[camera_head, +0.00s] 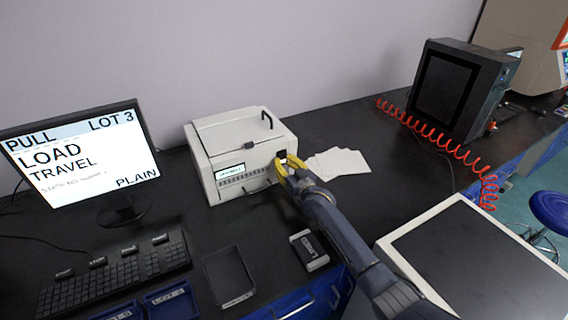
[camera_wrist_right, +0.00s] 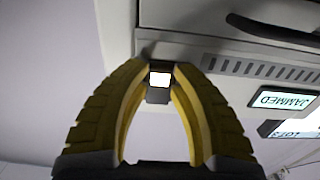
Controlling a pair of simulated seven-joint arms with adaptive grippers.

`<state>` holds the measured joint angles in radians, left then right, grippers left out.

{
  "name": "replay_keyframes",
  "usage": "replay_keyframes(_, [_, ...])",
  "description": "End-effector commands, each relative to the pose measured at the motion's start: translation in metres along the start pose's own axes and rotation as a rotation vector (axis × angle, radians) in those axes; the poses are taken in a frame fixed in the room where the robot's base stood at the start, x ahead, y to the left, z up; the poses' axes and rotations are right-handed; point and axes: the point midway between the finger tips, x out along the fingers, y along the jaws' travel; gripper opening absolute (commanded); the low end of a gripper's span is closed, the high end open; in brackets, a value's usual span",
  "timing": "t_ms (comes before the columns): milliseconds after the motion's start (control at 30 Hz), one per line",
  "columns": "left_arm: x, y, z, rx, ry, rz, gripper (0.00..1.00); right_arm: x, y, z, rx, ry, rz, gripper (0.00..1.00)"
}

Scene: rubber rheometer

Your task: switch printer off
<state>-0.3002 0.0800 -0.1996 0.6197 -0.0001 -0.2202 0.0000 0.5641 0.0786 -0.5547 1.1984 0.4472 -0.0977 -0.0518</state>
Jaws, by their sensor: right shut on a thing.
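The printer (camera_head: 243,135) is a white box on the black bench, against the wall. In the right wrist view the printer's front (camera_wrist_right: 225,60) shows a small screen (camera_wrist_right: 287,99) reading "JAMMED". A small lit switch (camera_wrist_right: 159,80) in a dark surround sits on that front. My right gripper (camera_head: 283,163) has its yellow fingers at the right end of the printer's front. In the right wrist view the fingertips (camera_wrist_right: 157,68) are closed in on either side of the lit switch and seem to touch its surround. My left gripper is not in view.
White sheets (camera_head: 338,163) lie right of the printer. A monitor (camera_head: 82,155) and keyboard (camera_head: 115,275) stand left, with a black tray (camera_head: 229,276) and a small device (camera_head: 309,250) in front. A dark machine (camera_head: 455,88) with a red coiled cable (camera_head: 440,143) stands at the right.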

Motion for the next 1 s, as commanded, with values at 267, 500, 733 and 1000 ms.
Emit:
replay_keyframes(267, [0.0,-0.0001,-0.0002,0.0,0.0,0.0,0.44,0.0003,-0.0003,-0.0021,0.0,-0.028,-0.001,0.0])
replay_keyframes(500, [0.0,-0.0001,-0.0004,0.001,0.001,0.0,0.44,-0.0008,-0.0001,-0.0038,0.0,-0.133,-0.001,0.0])
replay_keyframes(733, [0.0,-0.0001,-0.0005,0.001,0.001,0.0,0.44,-0.0018,-0.0001,-0.0047,0.0,-0.235,-0.001,0.0])
replay_keyframes(1000, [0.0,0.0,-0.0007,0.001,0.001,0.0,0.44,-0.0029,0.0,-0.0049,-0.001,-0.292,0.0,0.0])
